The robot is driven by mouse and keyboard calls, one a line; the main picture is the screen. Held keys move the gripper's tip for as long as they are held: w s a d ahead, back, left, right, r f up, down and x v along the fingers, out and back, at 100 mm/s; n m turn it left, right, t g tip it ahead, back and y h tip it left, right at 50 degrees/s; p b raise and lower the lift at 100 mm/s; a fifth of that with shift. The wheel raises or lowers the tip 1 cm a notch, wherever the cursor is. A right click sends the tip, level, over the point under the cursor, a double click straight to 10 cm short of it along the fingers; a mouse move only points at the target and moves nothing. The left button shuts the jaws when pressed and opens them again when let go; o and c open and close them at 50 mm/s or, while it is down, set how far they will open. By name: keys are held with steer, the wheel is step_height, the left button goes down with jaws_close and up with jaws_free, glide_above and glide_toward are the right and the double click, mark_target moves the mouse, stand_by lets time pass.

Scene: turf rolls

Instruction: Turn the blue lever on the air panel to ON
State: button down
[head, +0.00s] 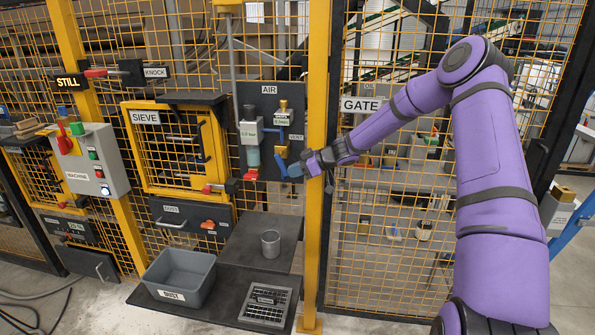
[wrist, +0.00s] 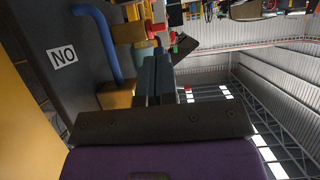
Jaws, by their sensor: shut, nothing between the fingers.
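The dark AIR panel (head: 268,93) hangs on the yellow fence in the head view, with gauges and a brass valve (head: 282,152) on it. A blue lever (head: 281,165) slants downward just below the valve. My gripper (head: 293,170) is shut and empty, at the panel's lower right beside the lever; I cannot tell whether they touch. In the wrist view, the shut fingers (wrist: 156,78) point toward brass fittings (wrist: 117,96). A bent blue bar (wrist: 103,42) is left of them, near a label (wrist: 62,57) that reads "NO", probably an inverted "ON".
A yellow post (head: 317,100) stands right of the panel, close to my wrist. The SIEVE door (head: 146,156) is to the left. A black shelf (head: 240,268) below holds a grey DUST bin (head: 180,272), a metal cup (head: 270,243) and a grate (head: 265,304).

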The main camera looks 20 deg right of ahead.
steer(key=shift+w+a+f, duration=0.15)
steer(key=shift+a+f, duration=0.05)
steer(key=shift+f, duration=0.1)
steer(key=shift+r, duration=0.15)
steer(key=shift+r, duration=0.65)
steer(key=shift+d, duration=0.1)
